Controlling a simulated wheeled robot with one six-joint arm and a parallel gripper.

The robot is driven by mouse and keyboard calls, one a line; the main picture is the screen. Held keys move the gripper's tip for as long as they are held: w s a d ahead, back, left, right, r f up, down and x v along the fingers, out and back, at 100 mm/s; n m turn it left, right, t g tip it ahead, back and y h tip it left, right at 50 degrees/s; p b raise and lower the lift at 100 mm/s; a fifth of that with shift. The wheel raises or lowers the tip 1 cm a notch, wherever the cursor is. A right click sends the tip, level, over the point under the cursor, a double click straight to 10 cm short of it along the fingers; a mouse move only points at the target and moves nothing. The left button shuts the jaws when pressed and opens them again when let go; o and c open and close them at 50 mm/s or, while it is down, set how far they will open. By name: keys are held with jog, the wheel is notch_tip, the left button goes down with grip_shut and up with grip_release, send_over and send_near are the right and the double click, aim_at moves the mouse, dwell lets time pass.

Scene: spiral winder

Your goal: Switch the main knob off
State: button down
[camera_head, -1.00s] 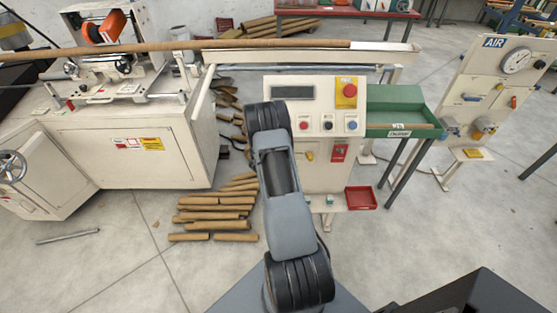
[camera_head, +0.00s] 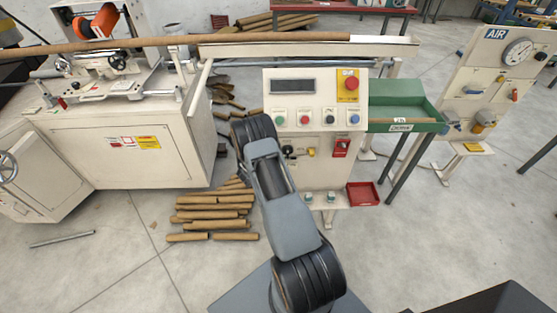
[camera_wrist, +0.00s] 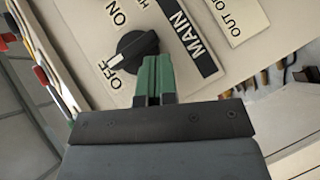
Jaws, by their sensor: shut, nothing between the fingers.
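The main knob (camera_wrist: 137,50) is black with a white mark on its bar, on the cream panel beside the MAIN label (camera_wrist: 182,30). The mark is at the knob's left end in the wrist view, nearer the OFF label (camera_wrist: 115,77) than the ON label (camera_wrist: 119,17). In the head view the knob (camera_head: 289,152) shows just right of my arm. My gripper (camera_wrist: 155,62) has green fingers, closed together and empty. Its tips are right beside the knob's lower right edge; I cannot tell whether they touch. My gripper is hidden behind my arm in the head view.
The control box (camera_head: 274,91) carries a red stop button (camera_head: 350,83) on yellow, several coloured buttons and a red switch (camera_head: 341,147). A red tray (camera_head: 363,194) is low at the right. Cardboard tubes (camera_head: 212,214) lie on the floor at the left.

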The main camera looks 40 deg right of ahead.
jog(key=w+a+b, duration=0.1)
jog(key=a+b, duration=0.1)
jog(key=a, duration=1.1)
jog(key=shift+a, duration=0.15)
